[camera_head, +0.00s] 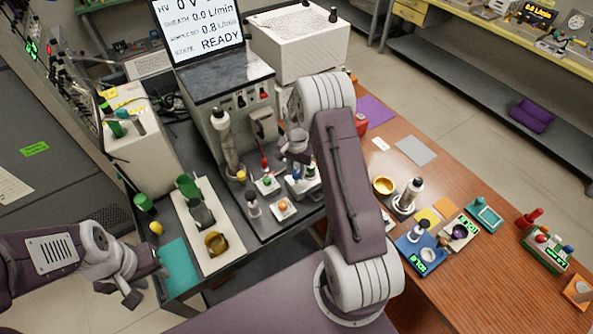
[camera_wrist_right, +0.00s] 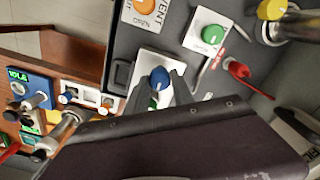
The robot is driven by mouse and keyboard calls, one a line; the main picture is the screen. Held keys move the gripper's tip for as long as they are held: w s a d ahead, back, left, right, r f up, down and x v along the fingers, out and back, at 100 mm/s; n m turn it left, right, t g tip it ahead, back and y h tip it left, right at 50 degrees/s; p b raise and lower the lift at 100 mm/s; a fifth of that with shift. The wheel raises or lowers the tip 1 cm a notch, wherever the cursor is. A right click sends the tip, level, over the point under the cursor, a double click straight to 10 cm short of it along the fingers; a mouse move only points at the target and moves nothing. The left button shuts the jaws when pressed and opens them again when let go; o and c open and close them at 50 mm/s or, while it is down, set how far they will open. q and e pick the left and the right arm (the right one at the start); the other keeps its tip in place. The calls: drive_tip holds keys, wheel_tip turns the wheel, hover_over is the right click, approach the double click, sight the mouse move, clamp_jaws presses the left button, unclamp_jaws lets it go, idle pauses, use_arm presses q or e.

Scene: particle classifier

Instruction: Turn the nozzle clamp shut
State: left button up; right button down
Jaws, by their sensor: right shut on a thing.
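The blue knob (camera_wrist_right: 160,79) sits on a white plate (camera_wrist_right: 142,68) on the dark bench unit. My right gripper (camera_wrist_right: 158,92) is shut on this knob, with a dark finger on each side. In the head view my right gripper (camera_head: 301,170) reaches down at the bench unit, partly hidden by my arm. A silver column with a yellow knob (camera_head: 241,175) stands to its left, and a red lever (camera_wrist_right: 236,69) lies between them. No label shows which part is the nozzle clamp. My left gripper (camera_head: 146,281) is open and empty at the lower left.
An orange knob (camera_head: 283,205) and a green knob (camera_wrist_right: 212,34) are close to my right gripper. A white tray (camera_head: 220,257) with a brass cup lies to the left. The wooden table (camera_head: 470,295) at the right holds several small devices. A screen (camera_head: 200,30) reads READY.

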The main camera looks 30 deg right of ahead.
sight(296, 173)
drive_tip(key=shift+s+f+m, duration=0.1)
drive_tip(key=shift+s+m, duration=0.05)
drive_tip(key=shift+m, duration=0.55)
drive_tip(key=c, duration=1.1)
unclamp_jaws()
drive_tip(key=shift+r, duration=0.4)
wheel_tip(296, 173, up, 8)
drive_tip(key=shift+r+b, duration=0.2)
drive_tip(key=shift+b, duration=0.35)
